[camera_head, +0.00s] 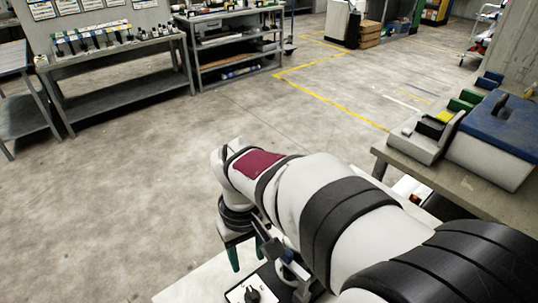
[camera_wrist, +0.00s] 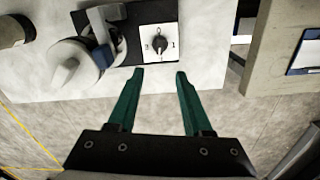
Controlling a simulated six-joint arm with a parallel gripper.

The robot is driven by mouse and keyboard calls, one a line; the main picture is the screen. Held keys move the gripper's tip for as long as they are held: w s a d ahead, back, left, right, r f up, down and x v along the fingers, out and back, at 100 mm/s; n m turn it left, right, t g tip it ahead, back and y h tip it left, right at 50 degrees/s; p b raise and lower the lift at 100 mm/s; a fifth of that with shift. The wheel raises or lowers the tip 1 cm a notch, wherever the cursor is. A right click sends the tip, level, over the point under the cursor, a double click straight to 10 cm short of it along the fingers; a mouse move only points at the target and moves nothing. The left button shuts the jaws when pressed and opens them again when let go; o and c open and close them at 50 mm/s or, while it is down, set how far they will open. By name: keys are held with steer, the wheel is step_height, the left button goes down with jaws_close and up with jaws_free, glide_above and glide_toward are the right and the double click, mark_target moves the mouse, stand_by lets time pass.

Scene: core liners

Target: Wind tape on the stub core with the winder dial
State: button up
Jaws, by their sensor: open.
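The winder dial (camera_wrist: 159,44) is a black knob on a white square plate with numbers, at the top middle of the wrist view. It also shows at the bottom of the head view (camera_head: 252,294). Left of it is the winder (camera_wrist: 100,30), with a black base, a white round part with a pale cone, and a blue piece. My gripper (camera_wrist: 160,74) is open and empty, with green fingers; its tips lie just below the dial plate in the wrist view. The height gap is unclear. I cannot tell which part is the stub core. My arm hides much of the winder in the head view.
A dark cylinder with a tan end (camera_wrist: 14,31) lies at the wrist view's upper left. A side bench (camera_head: 500,192) at right holds a blue-lidded case (camera_head: 495,130) and a grey device (camera_head: 425,138). Shelved benches stand far back. The floor between is open.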

mark_target(252, 292)
step_height(252, 292, down, 15)
steer(key=shift+f, duration=0.15)
jaws_close()
